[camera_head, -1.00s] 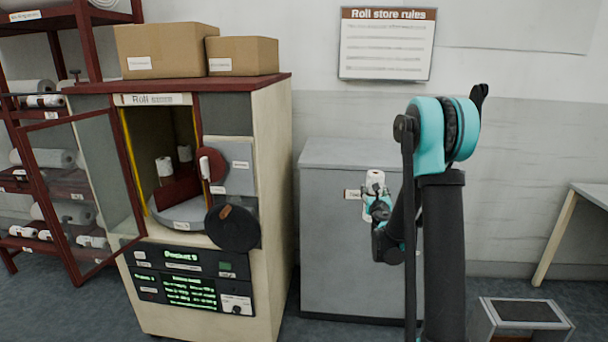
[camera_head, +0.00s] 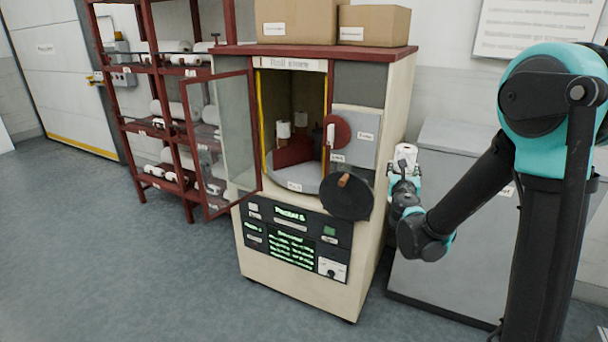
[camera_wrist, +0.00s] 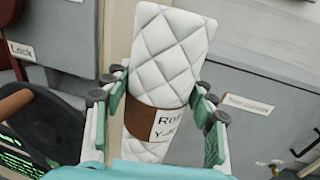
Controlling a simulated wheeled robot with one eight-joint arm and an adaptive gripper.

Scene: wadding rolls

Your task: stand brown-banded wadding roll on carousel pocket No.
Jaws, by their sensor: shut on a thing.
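My gripper (camera_head: 404,185) is shut on a white quilted wadding roll (camera_head: 405,155), held upright in front of the grey cabinet, right of the roll store. In the wrist view the roll (camera_wrist: 170,50) has a brown band (camera_wrist: 140,100) and a partly hidden label. My fingers (camera_wrist: 160,115) press on its two sides. The roll store's glass door (camera_head: 222,140) stands open. Inside is a grey carousel (camera_head: 290,185) with dark red dividers and two small white rolls (camera_head: 284,130) showing. The pocket numbers are too small to read.
A round dark disc with a brown handle (camera_head: 345,195) sticks out at the store's front right. The open door projects forward at the left. A red shelf rack (camera_head: 160,125) with rolls stands further left. Cardboard boxes (camera_head: 297,20) sit on top. The floor in front is clear.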

